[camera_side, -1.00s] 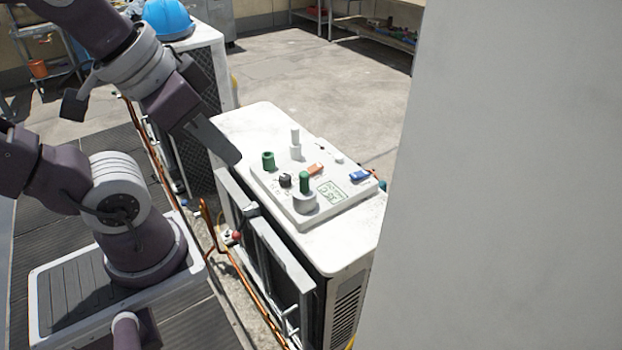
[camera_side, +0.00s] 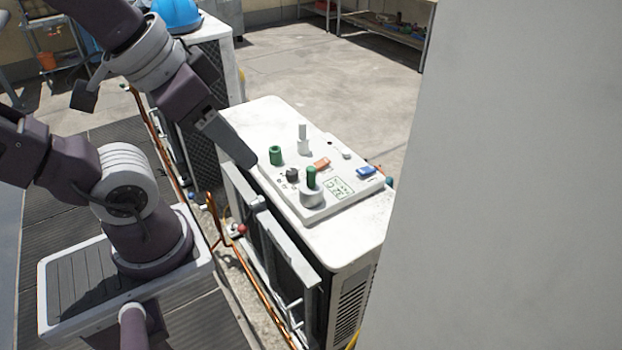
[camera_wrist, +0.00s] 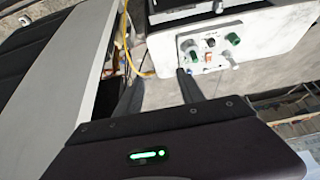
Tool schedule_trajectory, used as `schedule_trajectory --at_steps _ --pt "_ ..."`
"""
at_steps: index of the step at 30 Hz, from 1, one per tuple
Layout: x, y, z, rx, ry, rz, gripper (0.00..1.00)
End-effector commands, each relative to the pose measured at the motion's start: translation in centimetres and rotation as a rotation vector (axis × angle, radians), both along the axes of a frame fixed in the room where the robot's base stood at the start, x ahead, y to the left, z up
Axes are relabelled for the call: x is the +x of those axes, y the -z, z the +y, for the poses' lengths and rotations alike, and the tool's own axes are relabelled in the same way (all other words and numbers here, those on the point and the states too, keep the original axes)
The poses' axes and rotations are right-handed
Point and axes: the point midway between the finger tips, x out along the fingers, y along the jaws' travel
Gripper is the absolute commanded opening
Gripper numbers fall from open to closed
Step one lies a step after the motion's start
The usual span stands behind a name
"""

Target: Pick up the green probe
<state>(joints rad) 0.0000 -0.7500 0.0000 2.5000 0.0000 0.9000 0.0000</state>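The green probe (camera_side: 311,176) stands upright in a white round socket (camera_side: 311,197) at the near side of a white panel (camera_side: 325,205). In the wrist view the green probe (camera_wrist: 191,56) is small, just beyond the tip of the right-hand finger. My gripper (camera_side: 248,160) is at the panel's left edge, left of the probe and apart from it. In the wrist view my gripper (camera_wrist: 160,78) shows two dark fingers spread apart with nothing between them.
The panel also carries an empty-looking green cup (camera_side: 276,156), a white probe in a socket (camera_side: 302,133), a black knob (camera_side: 292,174), an orange switch (camera_side: 322,163) and a blue switch (camera_side: 367,171). It lies on a white condenser (camera_side: 350,250). A pale wall (camera_side: 500,180) fills the right.

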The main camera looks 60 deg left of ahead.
Motion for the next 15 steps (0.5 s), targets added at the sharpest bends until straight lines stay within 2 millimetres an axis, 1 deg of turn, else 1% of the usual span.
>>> schedule_trajectory --at_steps 7,9,11,14,15 --pt "0.0 0.0 0.0 0.0 0.001 0.0 0.47" --pt "0.6 -0.1 0.2 0.02 0.025 0.013 0.47" --pt "2.0 -0.1 0.7 0.075 0.097 0.047 0.47" --pt "6.7 0.6 2.3 0.219 0.337 0.151 0.47" --pt "9.0 1.5 3.2 0.277 0.461 0.201 0.47"
